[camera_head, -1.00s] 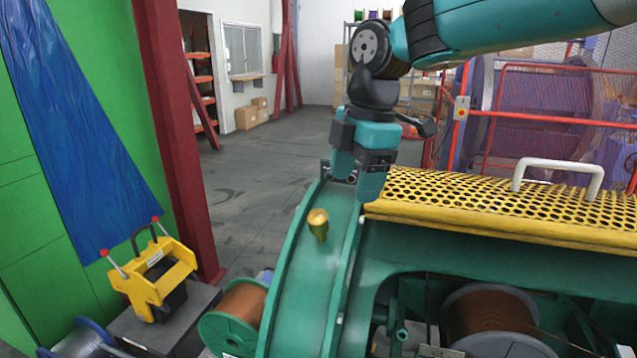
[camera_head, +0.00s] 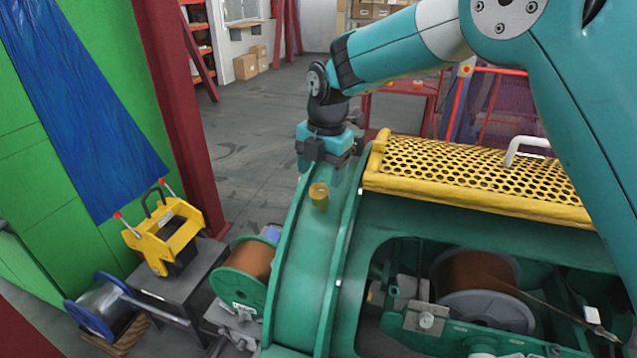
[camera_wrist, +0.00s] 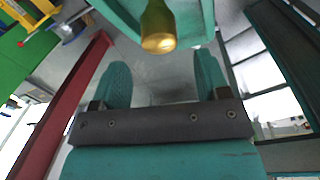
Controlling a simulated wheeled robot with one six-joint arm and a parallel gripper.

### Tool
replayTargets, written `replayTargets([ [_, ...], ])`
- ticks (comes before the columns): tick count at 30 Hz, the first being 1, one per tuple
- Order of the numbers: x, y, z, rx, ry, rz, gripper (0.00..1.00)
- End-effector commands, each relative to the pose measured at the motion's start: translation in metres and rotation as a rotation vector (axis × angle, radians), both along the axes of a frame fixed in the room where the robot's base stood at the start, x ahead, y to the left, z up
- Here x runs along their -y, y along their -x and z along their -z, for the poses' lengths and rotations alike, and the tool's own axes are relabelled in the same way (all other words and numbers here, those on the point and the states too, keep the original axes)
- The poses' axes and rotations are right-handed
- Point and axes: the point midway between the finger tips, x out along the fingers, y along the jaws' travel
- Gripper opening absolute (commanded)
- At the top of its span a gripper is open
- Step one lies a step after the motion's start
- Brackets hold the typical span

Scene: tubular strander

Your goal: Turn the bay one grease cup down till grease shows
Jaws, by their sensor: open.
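The grease cup (camera_head: 319,196) is a small brass-coloured cup standing on the curved green rim (camera_head: 300,262) of the strander. It also shows in the wrist view (camera_wrist: 158,30) at the top, seen close, with its round brass end facing me. My gripper (camera_head: 326,168) is just behind the cup in the head view, low over the rim. In the wrist view its two teal fingers (camera_wrist: 163,72) are spread with nothing between them, and the cup is above the gap, beyond the fingertips. I see no grease on the cup.
A yellow perforated guard (camera_head: 470,185) with a white handle (camera_head: 525,150) lies right of the rim. Copper-wound bobbins sit below (camera_head: 478,275) and at the left (camera_head: 250,262). A yellow device (camera_head: 165,232) stands on a grey stand. Open floor lies behind.

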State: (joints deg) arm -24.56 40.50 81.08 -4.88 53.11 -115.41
Motion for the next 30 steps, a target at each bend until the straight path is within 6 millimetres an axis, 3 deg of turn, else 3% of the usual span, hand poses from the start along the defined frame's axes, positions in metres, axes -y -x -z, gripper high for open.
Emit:
replayTargets([
  [9, -0.004, -0.003, 0.046, -0.001, 0.000, 0.000, 0.69],
  [20, -0.005, -0.004, 0.054, 0.001, -0.001, 0.000, 0.69],
  [21, -0.005, -0.004, 0.054, 0.001, -0.001, 0.001, 0.66],
  [27, -0.005, -0.004, 0.054, 0.001, -0.001, 0.001, 0.20],
  [30, -0.005, -0.004, 0.054, 0.001, -0.001, 0.001, 0.19],
])
